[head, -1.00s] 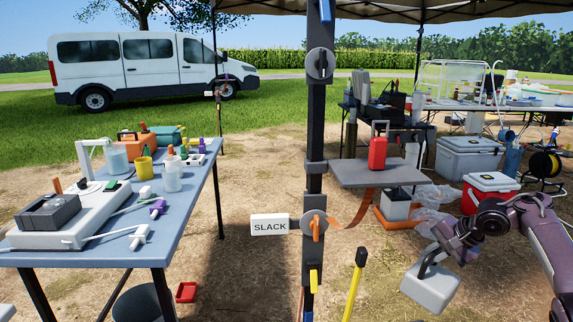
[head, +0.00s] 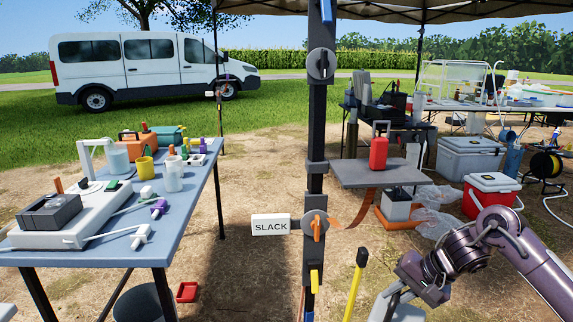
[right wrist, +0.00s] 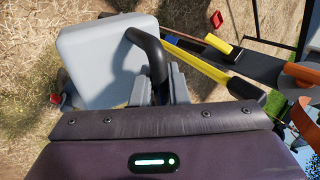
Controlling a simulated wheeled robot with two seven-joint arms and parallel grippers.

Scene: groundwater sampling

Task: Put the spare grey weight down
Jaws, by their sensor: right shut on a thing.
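The spare grey weight (head: 402,311) is a light grey block with a dark loop handle. It shows at the bottom edge of the head view, partly cut off and partly behind my right arm. My right gripper (head: 402,290) is shut on its handle. In the right wrist view the weight (right wrist: 92,68) hangs beside the fingers (right wrist: 160,88), with the black handle between them and dirt ground behind. I cannot tell whether its underside touches the ground. My left gripper is not in view.
A dark post with a grey shelf (head: 372,174) stands in the middle; a red weight (head: 378,153) sits on the shelf. A sign (head: 270,224) reads SLACK. A yellow lever (head: 354,285) leans near the weight. A red-and-white cooler (head: 489,196) stands at right. Bare dirt lies between.

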